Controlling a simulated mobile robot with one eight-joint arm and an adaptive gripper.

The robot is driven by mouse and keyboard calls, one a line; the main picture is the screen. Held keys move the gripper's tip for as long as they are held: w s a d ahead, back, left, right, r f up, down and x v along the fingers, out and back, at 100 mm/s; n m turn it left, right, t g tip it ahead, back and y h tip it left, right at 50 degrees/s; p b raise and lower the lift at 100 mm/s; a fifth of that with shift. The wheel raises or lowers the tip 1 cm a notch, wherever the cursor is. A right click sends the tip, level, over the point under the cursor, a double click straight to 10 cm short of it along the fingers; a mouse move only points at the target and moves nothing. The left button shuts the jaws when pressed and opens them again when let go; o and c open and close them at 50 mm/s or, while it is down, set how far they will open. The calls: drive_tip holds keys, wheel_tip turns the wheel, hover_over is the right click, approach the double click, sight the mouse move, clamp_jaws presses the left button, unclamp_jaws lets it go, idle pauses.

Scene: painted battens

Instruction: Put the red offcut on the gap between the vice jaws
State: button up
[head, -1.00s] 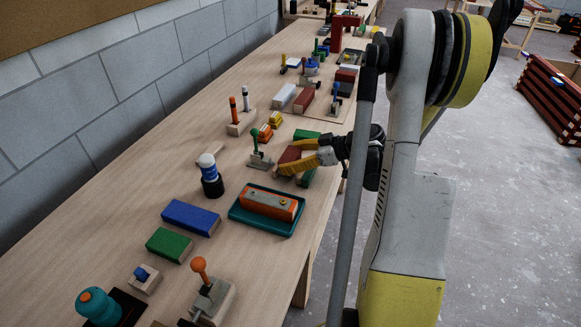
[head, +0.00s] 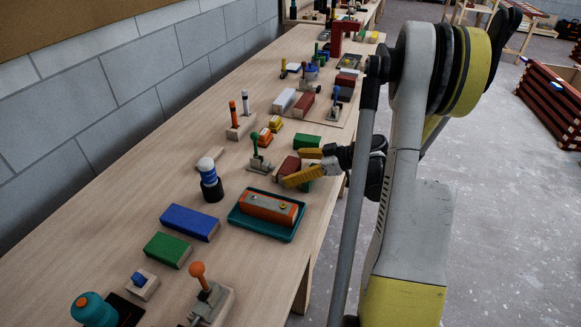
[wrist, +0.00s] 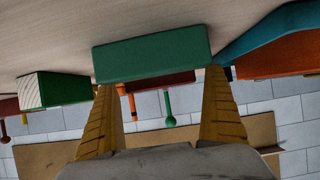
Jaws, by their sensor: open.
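A dark red block (head: 288,167), likely the red offcut, lies on the bench beside my gripper, partly hidden by the fingers. In the wrist view a dark red strip (wrist: 160,81) shows behind a green block (wrist: 150,56). My gripper (head: 292,168) is open, with its yellow fingers pointing left over the blocks. In the wrist view the green block spans the space between the fingertips; I cannot tell whether they touch it. I cannot clearly pick out the vice jaws. A white block (head: 284,101) and another red block (head: 305,104) lie side by side on a board farther back.
A teal tray (head: 237,223) with an orange-and-grey block (head: 268,208) is just nearer than my gripper. A green-knobbed clamp (head: 257,158) stands to its left. Another green block (head: 307,141) is behind. Blue (head: 190,221) and green (head: 167,249) blocks lie nearer. The bench's left side is fairly clear.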

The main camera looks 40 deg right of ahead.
drive_tip(key=p+v, duration=0.3)
drive_tip(key=v, duration=0.7)
drive_tip(key=shift+s+d+r, duration=0.15)
drive_tip(key=shift+s+r, duration=0.05)
drive_tip(key=w+a+r+m+g+h, duration=0.1)
drive_tip(key=a+r+m+g, duration=0.15)
drive_tip(key=a, duration=0.55)
drive_tip(key=w+a+r+m+g+h, duration=0.1)
drive_tip(key=w+a+r+g, duration=0.15)
drive_tip(key=a, duration=0.65)
drive_tip(key=s+a+r+m+h, duration=0.1)
drive_tip(key=s+a+r+h, duration=0.1)
drive_tip(key=s+a, duration=0.3)
drive_tip(key=s+a+r+m+t+h, duration=0.1)
drive_tip(key=s+a+r+h, duration=0.1)
drive_tip(key=s+a, duration=0.4)
drive_tip(key=a+r, duration=0.1)
drive_tip(key=a, duration=0.2)
drive_tip(key=shift+s+r, duration=0.2)
drive_tip(key=shift+r, duration=0.05)
drive_tip(key=shift+m, duration=0.25)
